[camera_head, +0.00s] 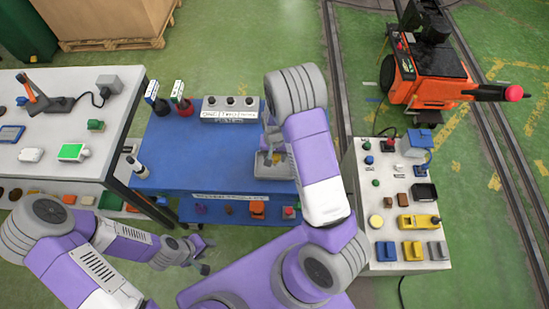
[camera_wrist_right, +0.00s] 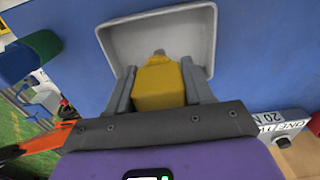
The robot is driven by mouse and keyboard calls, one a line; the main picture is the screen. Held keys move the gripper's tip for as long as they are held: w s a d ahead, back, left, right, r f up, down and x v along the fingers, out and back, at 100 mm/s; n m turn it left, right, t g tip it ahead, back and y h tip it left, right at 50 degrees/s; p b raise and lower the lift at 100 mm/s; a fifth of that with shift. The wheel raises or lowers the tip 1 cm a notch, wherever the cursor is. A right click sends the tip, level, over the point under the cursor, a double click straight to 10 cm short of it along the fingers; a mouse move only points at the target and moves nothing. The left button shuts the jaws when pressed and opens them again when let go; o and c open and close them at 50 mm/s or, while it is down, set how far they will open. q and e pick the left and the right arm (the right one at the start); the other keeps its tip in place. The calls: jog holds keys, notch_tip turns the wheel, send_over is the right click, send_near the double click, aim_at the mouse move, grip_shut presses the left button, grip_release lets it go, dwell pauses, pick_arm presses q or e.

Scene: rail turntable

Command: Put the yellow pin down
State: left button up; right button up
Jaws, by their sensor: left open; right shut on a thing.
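The yellow pin (camera_wrist_right: 158,82) is between the fingers of my right gripper (camera_wrist_right: 160,92), which is shut on it. In the right wrist view the pin overlaps the grey tray (camera_wrist_right: 120,45); I cannot tell whether they touch. In the head view the right gripper (camera_head: 271,140) is over the tray (camera_head: 275,177) on the blue table, and my arm hides part of both. My left gripper (camera_head: 205,256) is open and empty, low in front of the blue table, away from the pin.
A white bench (camera_head: 50,110) stands left, and a panel (camera_head: 405,255) with several parts stands right. An orange machine (camera_head: 430,85) is beyond.

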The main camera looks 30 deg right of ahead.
notch_tip(320, 180, down, 2)
jog(key=shift+w+f, duration=0.1)
jog(key=shift+f, duration=0.15)
jog(key=o, duration=1.2)
jog(key=shift+c, duration=0.2)
